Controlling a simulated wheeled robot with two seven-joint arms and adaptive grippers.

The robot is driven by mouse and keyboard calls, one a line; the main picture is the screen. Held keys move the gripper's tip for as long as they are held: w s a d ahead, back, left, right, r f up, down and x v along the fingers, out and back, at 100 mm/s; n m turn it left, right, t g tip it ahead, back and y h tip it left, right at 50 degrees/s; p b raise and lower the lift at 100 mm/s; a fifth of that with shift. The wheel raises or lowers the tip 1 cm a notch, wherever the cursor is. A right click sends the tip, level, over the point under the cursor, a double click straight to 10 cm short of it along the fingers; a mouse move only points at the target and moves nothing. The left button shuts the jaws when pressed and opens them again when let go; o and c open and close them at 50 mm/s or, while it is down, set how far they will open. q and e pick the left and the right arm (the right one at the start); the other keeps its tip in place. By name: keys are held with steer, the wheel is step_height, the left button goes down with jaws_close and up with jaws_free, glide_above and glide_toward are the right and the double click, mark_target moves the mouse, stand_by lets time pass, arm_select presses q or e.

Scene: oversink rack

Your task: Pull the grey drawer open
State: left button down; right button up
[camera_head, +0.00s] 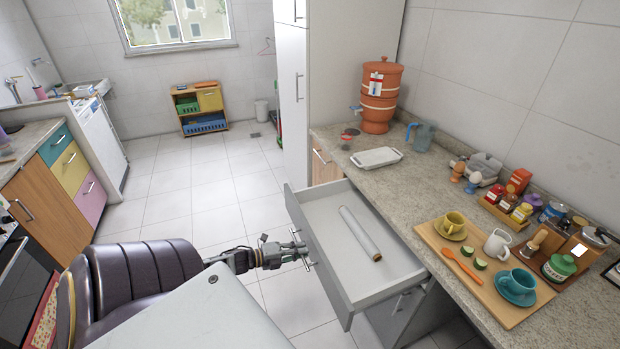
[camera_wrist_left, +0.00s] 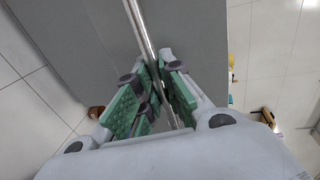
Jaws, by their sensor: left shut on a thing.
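The grey drawer (camera_head: 375,293) stands pulled out from under the granite counter in the head view. A rolled tube (camera_head: 360,234) lies inside it. My left gripper (camera_head: 303,252) is at the drawer's front, shut on the metal bar handle. In the left wrist view, the handle (camera_wrist_left: 140,22) runs down between the green-padded fingers of my left gripper (camera_wrist_left: 165,100), in front of the grey drawer front (camera_wrist_left: 75,40). My right gripper is not in view.
The counter (camera_head: 400,190) holds a clay water filter (camera_head: 380,95), a white tray (camera_head: 377,157), a blue jug (camera_head: 421,136) and a wooden board (camera_head: 487,292) with cups.

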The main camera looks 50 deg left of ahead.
arm_select(q)
steer(key=f+p+v, duration=0.1)
steer(key=p+v, duration=0.1)
steer(key=v, duration=0.4)
steer(key=shift+s+f, duration=0.15)
steer(key=shift+s, duration=0.1)
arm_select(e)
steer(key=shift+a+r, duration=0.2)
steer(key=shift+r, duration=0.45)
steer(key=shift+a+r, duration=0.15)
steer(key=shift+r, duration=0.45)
arm_select(q)
steer(key=c, duration=1.5)
jaws_free()
steer(key=shift+c, duration=0.2)
steer(key=shift+a, duration=0.1)
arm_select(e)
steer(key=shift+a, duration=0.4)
arm_select(q)
steer(key=shift+s, duration=0.1)
steer(key=shift+v, duration=5.85)
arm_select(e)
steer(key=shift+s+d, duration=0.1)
